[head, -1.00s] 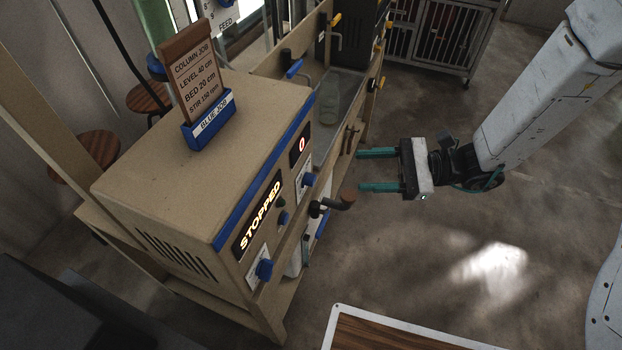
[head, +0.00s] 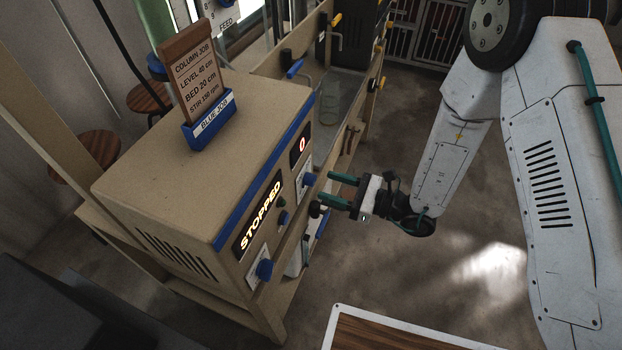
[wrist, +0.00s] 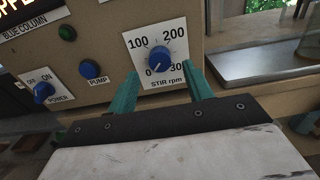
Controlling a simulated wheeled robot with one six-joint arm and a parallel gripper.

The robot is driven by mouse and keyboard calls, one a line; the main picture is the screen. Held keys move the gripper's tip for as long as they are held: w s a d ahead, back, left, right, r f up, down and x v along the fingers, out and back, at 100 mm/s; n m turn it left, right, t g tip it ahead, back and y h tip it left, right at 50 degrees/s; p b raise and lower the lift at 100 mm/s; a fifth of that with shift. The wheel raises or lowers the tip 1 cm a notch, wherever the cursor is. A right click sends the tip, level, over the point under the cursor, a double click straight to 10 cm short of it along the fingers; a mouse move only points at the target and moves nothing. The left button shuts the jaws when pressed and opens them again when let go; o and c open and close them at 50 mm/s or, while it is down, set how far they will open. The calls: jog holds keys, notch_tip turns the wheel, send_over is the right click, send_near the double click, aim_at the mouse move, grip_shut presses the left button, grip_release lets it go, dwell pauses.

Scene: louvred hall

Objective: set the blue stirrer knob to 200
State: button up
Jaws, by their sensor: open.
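The blue stirrer knob (wrist: 160,60) sits on a white dial plate marked STIR rpm with 0, 100, 200 and 300 around it. Its pale pointer mark aims down-left, near 0. In the head view the knob (head: 310,178) is on the tan cabinet's front, at the right end. My gripper (head: 327,188) is open in front of that panel, its teal fingers toward the dial. In the wrist view my gripper's fingers (wrist: 160,72) stand left and right of the knob, with a gap on each side. I cannot tell how far the tips are from the plate.
A blue PUMP knob (wrist: 90,70), a blue POWER knob (wrist: 43,92) and a green lamp (wrist: 67,33) lie left of the dial. The display (head: 260,215) reads STOPPED; a small display (head: 302,144) reads 0. A job card (head: 196,80) stands on the cabinet. A metal tray (wrist: 260,62) is at right.

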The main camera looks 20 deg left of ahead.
aim_at(315, 181)
jog(key=shift+w+a, duration=0.2)
jog(key=shift+a, duration=2.15)
grip_shut()
